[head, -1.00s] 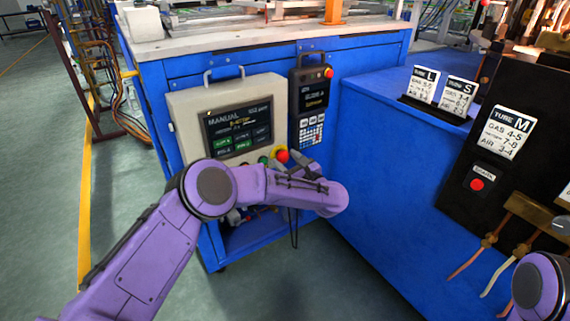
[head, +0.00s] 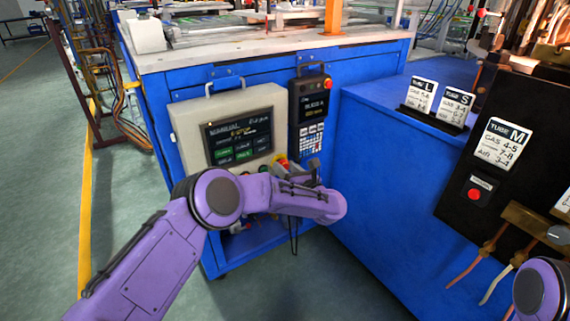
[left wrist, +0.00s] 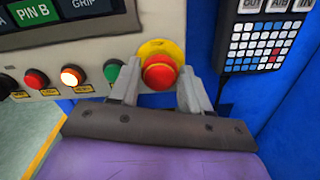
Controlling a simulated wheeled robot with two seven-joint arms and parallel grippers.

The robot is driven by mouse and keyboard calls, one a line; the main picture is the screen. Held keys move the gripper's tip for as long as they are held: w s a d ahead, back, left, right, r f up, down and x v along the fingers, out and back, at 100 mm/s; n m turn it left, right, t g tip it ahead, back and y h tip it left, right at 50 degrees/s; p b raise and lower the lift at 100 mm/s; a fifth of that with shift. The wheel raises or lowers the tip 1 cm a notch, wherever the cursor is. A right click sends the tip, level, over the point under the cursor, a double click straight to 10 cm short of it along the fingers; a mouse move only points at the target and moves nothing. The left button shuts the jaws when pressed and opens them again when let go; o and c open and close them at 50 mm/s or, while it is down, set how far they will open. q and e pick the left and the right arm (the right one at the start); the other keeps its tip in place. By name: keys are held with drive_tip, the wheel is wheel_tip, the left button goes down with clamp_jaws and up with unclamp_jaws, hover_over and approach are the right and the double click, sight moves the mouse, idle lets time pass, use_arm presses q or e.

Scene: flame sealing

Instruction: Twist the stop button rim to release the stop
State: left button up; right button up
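The red stop button (left wrist: 159,72) sits on a round yellow plate (left wrist: 161,47) on the control panel's lower right. In the head view the stop button (head: 282,161) shows just above my left wrist, partly hidden. In the left wrist view my left gripper (left wrist: 159,80) has its two grey fingers apart, one on each side of the button. Small gaps seem to show between the fingers and the button; contact cannot be made out. In the head view my forearm hides most of the left gripper. My right gripper is out of view.
A keypad pendant (head: 311,112) hangs right of the panel. The panel screen (head: 238,138) is lit.

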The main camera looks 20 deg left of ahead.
use_arm(q)
drive_tip(key=shift+o, duration=0.7)
drive_tip(key=shift+d, duration=0.1)
drive_tip(key=shift+s+d, duration=0.2)
drive_tip(key=shift+d, duration=0.05)
drive_tip(key=p+v, duration=0.1)
drive_tip(key=v, duration=0.5)
drive_tip(key=shift+p, duration=0.3)
